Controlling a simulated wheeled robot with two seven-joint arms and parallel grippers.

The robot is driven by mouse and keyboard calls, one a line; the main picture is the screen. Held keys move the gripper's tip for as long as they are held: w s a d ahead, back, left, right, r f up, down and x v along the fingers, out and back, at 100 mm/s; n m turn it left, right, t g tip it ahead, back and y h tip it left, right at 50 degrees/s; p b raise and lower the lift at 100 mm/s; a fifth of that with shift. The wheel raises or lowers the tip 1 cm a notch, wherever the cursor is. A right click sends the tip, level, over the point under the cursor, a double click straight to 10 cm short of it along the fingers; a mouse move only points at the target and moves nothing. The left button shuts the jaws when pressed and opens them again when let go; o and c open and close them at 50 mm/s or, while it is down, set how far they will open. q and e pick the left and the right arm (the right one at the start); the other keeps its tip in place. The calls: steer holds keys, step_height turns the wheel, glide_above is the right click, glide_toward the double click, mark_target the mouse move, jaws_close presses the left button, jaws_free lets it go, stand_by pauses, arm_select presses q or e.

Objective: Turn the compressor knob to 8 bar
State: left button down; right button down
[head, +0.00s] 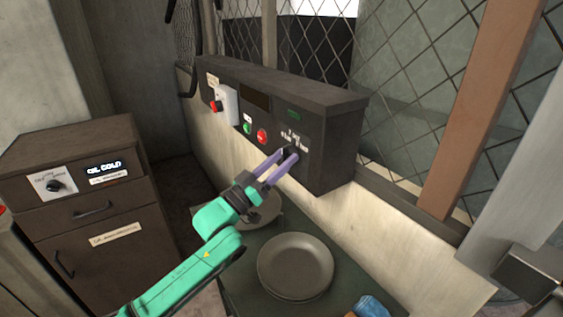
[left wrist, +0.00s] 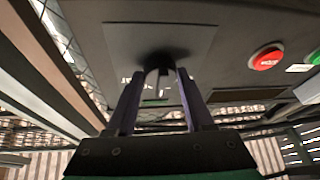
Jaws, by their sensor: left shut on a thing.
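The dark compressor control box (head: 335,148) is fixed on the wall at the centre of the head view. Its black knob (left wrist: 160,62) sits on a square plate (left wrist: 190,40) in the left wrist view. My left gripper (head: 287,155) reaches up to the lower right of the box front. Its two purple fingers are shut on the knob, one on each side, as the left wrist view (left wrist: 158,80) also shows. The fingers hide most of the knob in the head view. The pale scale marks are too small to read. My right gripper is not in view.
Red (head: 262,136) and green (head: 248,128) buttons sit left of the knob. A red-and-black switch (head: 216,106) is farther left. Below lie a plate (head: 296,262) and a blue item (head: 371,307). A dark cabinet (head: 100,215) stands left. Wire fence (head: 415,85) rises behind.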

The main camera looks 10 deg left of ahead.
arm_select(q)
steer(key=shift+w+a+f+m+g+h+b, duration=0.15)
steer(key=shift+m+h+b, duration=0.1)
steer(key=shift+m+b, duration=0.3)
steer(key=shift+s+d+f+m+g+h+b, duration=0.1)
steer(key=shift+m+h+b, duration=0.1)
steer(key=shift+m+b, duration=0.4)
steer(key=shift+w+a+f+m+g+h+b, duration=0.15)
steer(key=shift+m+h+b, duration=0.1)
steer(key=shift+m+b, duration=0.3)
steer(key=m+h+b, duration=0.1)
steer(key=m, duration=0.1)
steer(key=shift+r+m+g, duration=0.15)
steer(key=shift+m+g, duration=0.15)
steer(key=shift+g, duration=0.1)
steer(key=shift+w+a+r+m+g+h+b, duration=0.15)
steer(key=shift+m+g+h+b, duration=0.55)
steer(key=shift+m, duration=1.4)
steer(key=shift+s+r+m+g+h+b, duration=0.15)
steer(key=shift+m+g+h, duration=0.55)
steer(key=shift+m+g, duration=1.05)
steer(key=shift+w+m+t, duration=0.1)
steer(key=shift+m+t, duration=0.25)
steer(key=shift+m, duration=0.2)
steer(key=shift+c, duration=1.4)
jaws_free()
